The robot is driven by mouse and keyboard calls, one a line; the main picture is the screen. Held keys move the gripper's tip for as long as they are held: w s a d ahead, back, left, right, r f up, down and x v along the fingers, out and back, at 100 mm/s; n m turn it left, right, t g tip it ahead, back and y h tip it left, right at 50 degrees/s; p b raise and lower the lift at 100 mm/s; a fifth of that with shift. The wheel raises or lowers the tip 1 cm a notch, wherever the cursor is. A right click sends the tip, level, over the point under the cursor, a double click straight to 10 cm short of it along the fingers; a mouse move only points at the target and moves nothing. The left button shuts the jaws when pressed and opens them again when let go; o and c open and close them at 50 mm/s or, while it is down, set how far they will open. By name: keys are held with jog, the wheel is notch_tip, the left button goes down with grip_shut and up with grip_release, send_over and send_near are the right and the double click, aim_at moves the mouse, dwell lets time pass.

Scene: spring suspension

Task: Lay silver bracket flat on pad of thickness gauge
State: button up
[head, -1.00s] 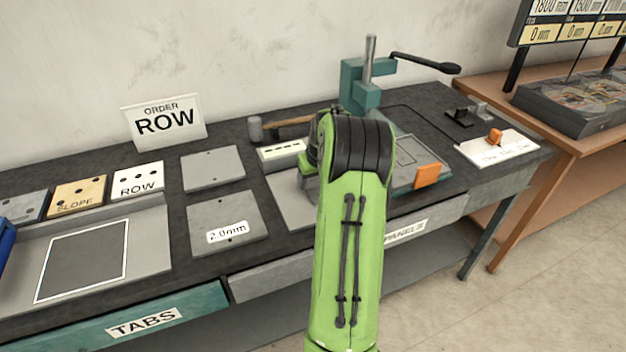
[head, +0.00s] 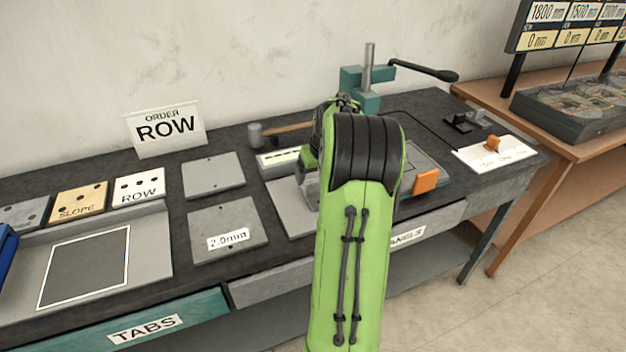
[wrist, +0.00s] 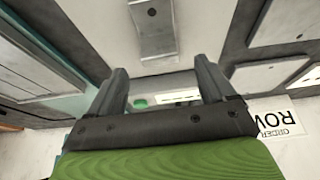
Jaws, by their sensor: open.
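In the head view my arm hides the bracket and most of the gripper. A white plate (head: 515,155) with an orange block and small print stands at the bench's right end; it may be the thickness gauge, but I cannot tell for sure.
The grey mat (head: 285,207) lies mid-bench beside a 2.0mm plate (head: 218,222). A teal press (head: 360,80) with a black lever stands behind my arm. A hammer (head: 275,132) lies near the wall. An orange block (head: 425,181) sits at the front edge.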

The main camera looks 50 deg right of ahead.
jog(key=v, duration=0.6)
jog(key=a+r+n, duration=0.2)
jog(key=a+r, duration=0.1)
jog(key=a, duration=1)
jog(key=a+r+n, duration=0.2)
jog(key=a+r, duration=0.2)
jog(key=a, duration=0.8)
jog(key=s+a+f+n+t+y, duration=0.1)
jog(key=s+a+f+n+y, duration=0.1)
jog(key=s+a, duration=1)
jog(key=shift+s+a+f+t+p, duration=0.3)
jog(key=shift+s+a+f+p, duration=0.1)
jog(key=shift+s, duration=0.1)
